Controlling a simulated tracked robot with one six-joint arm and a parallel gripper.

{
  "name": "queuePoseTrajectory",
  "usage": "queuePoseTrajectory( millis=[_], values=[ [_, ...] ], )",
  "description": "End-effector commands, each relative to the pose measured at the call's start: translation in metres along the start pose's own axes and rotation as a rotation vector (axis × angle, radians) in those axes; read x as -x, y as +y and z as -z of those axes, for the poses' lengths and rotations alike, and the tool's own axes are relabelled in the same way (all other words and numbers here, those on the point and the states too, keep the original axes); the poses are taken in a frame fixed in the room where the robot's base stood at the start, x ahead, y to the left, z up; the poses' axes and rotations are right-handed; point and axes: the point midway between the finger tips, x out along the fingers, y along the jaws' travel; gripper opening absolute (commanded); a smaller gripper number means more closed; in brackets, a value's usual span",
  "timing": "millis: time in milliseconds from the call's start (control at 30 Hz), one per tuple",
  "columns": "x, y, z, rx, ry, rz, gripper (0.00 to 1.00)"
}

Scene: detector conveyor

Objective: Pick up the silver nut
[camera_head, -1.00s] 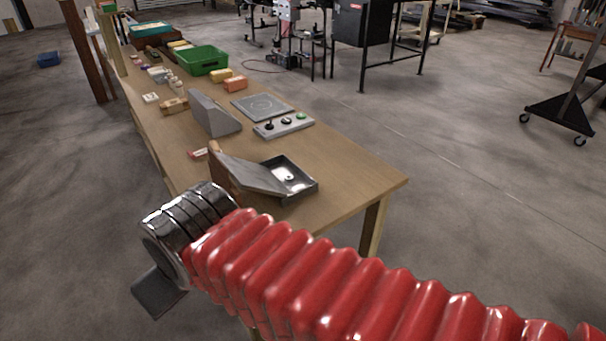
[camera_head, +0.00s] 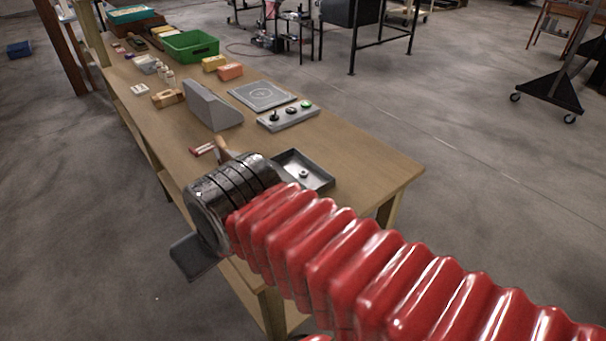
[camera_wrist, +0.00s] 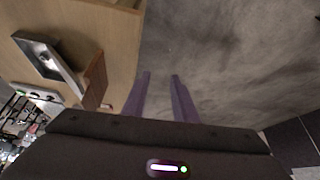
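The silver nut (camera_head: 304,174) lies in a shallow dark grey metal tray (camera_head: 322,182) at the near end of the wooden table. My arm's metal wrist covers the area just left of the tray in the head view. In the wrist view, my gripper (camera_wrist: 160,77) shows two purple fingers, apart with nothing between them. They point over bare floor beside the table.
A grey wedge (camera_head: 208,106), a button panel (camera_head: 288,117) and a square plate (camera_head: 262,95) stand farther along the table (camera_head: 375,160). A green crate (camera_head: 191,46) and coloured blocks are behind. A brown wooden piece (camera_wrist: 96,78) stands near the fingers in the wrist view.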

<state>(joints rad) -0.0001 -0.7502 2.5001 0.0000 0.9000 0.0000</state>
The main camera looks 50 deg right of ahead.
Motion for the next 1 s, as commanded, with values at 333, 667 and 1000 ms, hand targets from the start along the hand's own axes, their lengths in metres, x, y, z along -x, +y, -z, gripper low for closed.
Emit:
queuePoseTrajectory(
  millis=[333,667,1000],
  values=[
    [-0.002,0.012,0.013,-0.147,-0.01,-0.01,0.26],
    [-0.015,0.063,0.065,-0.802,-0.033,-0.051,0.26],
    [-0.042,0.147,0.111,-1.566,-0.025,-0.103,0.26]
  ],
)
